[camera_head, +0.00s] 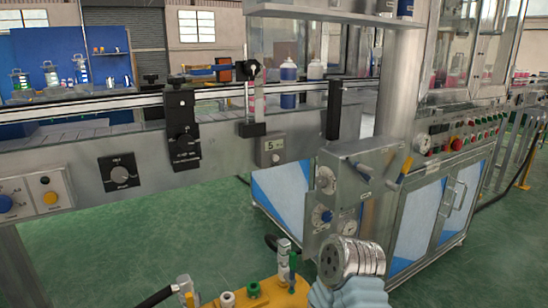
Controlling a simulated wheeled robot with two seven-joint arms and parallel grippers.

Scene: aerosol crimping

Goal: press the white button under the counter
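I see no fingers of my left or right gripper that I can make out in the head view.
A black dial (120,173) and a small box with a display (271,151) are right of the control box. A ribbed metal cylinder (352,258) and a yellow block with fittings (262,292) stand at the bottom. Green floor (140,240) shows below the counter.

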